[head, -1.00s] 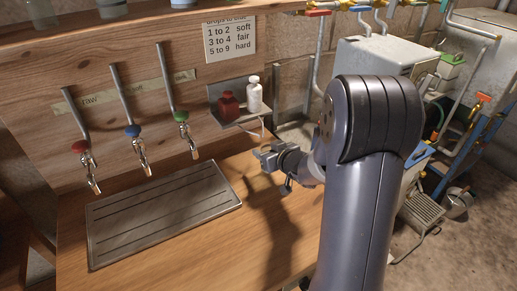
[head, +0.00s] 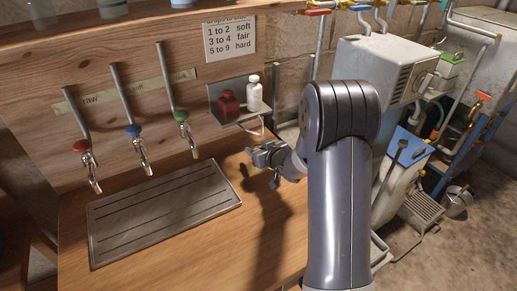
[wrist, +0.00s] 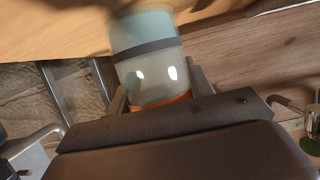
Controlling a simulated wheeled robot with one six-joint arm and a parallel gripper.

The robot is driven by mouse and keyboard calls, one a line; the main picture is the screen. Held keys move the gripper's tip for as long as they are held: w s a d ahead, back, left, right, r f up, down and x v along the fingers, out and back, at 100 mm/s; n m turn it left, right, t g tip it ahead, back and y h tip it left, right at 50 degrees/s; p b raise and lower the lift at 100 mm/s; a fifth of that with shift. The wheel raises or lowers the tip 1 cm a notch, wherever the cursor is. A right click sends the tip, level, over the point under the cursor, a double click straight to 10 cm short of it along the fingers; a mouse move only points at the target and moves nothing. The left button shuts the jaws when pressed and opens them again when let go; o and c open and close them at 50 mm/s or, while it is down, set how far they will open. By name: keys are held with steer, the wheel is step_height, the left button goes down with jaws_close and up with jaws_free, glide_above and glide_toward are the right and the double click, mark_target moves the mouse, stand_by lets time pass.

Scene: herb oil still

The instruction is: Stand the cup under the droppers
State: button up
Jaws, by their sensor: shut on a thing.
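My gripper (head: 262,156) is to the right of the tray and below the dropper shelf. In the wrist view my gripper (wrist: 158,92) is shut on a clear cup (wrist: 150,65) with a dark band, a pale blue-green part and an orange edge. The cup cannot be made out clearly in the head view. Two dropper bottles, one red (head: 229,106) and one white (head: 254,95), stand on a small metal shelf (head: 238,119) on the wooden back panel. The cup is apart from the spot under them.
A drop-count sign (head: 230,38) is above the droppers. The wooden counter (head: 250,215) is clear right of the tray.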

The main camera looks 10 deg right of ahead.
steer(key=shift+f, duration=0.2)
steer(key=o, duration=1.1)
steer(key=shift+s+d+r, duration=0.1)
steer(key=shift+s+r, duration=0.05)
steer(key=shift+r, duration=0.2)
steer(key=v, duration=1.1)
steer(key=shift+s+r, duration=0.1)
steer(key=shift+s, duration=0.25)
